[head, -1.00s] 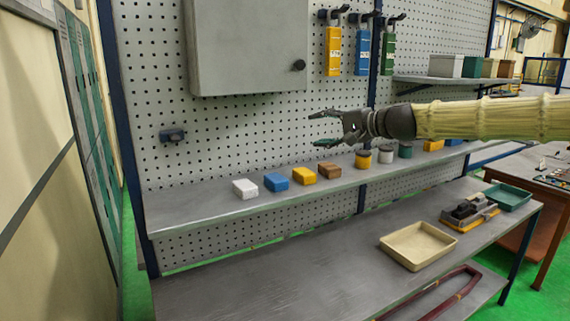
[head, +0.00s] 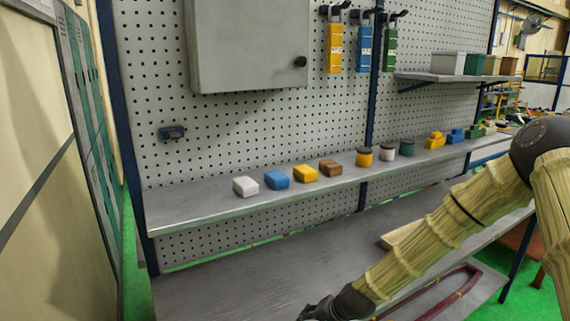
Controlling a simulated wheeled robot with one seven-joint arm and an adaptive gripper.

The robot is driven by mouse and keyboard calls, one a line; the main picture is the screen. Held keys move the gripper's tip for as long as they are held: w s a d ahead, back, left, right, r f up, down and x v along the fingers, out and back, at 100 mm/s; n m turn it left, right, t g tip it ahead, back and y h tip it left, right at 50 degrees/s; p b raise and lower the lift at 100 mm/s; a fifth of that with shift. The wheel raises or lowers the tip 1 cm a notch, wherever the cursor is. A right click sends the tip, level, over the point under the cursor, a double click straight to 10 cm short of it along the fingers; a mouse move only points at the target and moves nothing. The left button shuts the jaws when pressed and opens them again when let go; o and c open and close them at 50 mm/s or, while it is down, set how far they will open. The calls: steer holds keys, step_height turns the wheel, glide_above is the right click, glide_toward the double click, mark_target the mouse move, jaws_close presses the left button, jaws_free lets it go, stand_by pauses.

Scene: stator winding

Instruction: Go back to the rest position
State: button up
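My gripper (head: 312,311) is low at the bottom edge of the head view, over the grey lower bench (head: 260,275). My arm comes down to it from the right. Only part of the gripper shows, dark and pointing left, so I cannot tell whether its fingers are open or shut. No object shows at it.
The narrow shelf (head: 190,213) carries white (head: 245,186), blue (head: 277,179), yellow (head: 305,173) and brown (head: 331,168) blocks, then several small pots. A cream tray (head: 398,236) on the bench is mostly hidden behind my arm. A grey cabinet (head: 250,45) hangs above.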

steer(key=s+d+f+n+g+h, duration=0.1)
steer(key=s+d+f+h, duration=0.15)
steer(key=s+f, duration=0.6)
steer(key=s+d+f+n+g+h, duration=0.1)
steer(key=s+d+f, duration=0.4)
steer(key=s, duration=0.6)
steer(key=s+d+f+n+g+h, duration=0.1)
steer(key=s+d+f+n, duration=0.2)
steer(key=s, duration=0.7)
steer(key=s+d+f+g+h, duration=0.15)
steer(key=s+d, duration=0.25)
steer(key=s, duration=0.7)
step_height(320, 180, down, 9)
steer(key=w+b, duration=0.1)
steer(key=b, duration=0.7)
steer(key=shift+r+y, duration=0.15)
steer(key=shift+y, duration=0.25)
